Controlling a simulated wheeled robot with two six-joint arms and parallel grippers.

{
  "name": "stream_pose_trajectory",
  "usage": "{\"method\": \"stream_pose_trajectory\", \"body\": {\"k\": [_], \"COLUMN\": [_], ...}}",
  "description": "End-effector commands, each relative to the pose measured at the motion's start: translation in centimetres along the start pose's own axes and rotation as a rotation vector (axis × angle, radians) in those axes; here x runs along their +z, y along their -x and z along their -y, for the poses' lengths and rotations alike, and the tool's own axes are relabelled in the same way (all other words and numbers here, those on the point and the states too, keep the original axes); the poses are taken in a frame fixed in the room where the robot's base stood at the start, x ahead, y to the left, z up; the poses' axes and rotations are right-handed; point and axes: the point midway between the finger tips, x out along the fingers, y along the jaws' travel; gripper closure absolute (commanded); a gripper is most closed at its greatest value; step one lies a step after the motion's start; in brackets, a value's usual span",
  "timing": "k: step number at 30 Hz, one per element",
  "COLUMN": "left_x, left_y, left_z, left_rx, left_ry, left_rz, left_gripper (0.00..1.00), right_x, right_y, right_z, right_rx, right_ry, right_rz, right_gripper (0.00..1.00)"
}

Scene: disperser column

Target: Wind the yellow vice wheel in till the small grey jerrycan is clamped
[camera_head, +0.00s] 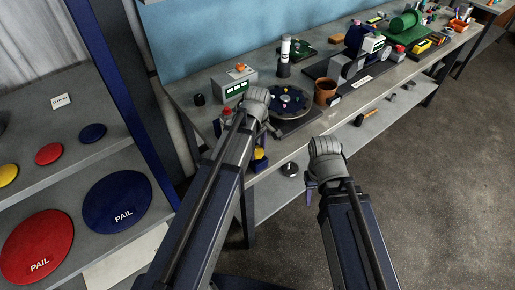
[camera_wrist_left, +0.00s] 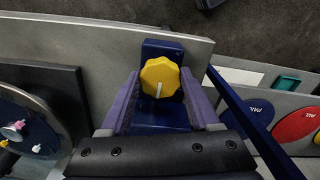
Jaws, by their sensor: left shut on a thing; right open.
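The yellow vice wheel (camera_wrist_left: 160,77) is a scalloped knob with a white mark, in front of a blue vice body (camera_wrist_left: 162,48) in the left wrist view. My left gripper (camera_wrist_left: 160,88) has its purple fingers on either side of the wheel and is shut on it. In the head view the wheel (camera_head: 259,154) shows partly at the bench's front edge, below my left wrist. My right gripper (camera_head: 311,190) is open and apart from the bench, mostly hidden by its own wrist. I cannot make out the small grey jerrycan or the vice jaws in either view.
On the bench (camera_head: 190,92), a round dark plate (camera_head: 290,98) with small coloured pieces, a brown pot (camera_head: 325,91) and a grey instrument (camera_head: 234,84) stand near my left arm. A shelf with PAIL lids (camera_head: 118,202) is at left. Open floor (camera_head: 430,190) lies at right.

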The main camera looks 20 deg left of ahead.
Motion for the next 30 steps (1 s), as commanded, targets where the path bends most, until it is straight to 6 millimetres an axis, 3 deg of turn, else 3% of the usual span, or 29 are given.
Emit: {"method": "stream_pose_trajectory", "body": {"k": [8, 30], "left_x": [0.0, -0.16], "left_y": [-0.01, -0.01], "left_z": [0.1, 0.38], "left_rx": [0.0, 0.0], "left_ry": [-0.166, -0.867], "left_rz": [0.0, 0.0], "left_gripper": [0.93, 0.93], "right_x": [0.0, 0.0], "right_y": [-0.01, -0.01], "right_z": [0.0, 0.0], "right_rx": [0.0, 0.0], "right_ry": [0.0, 0.0], "right_rz": [0.0, 0.0], "right_gripper": [0.5, 0.5]}}
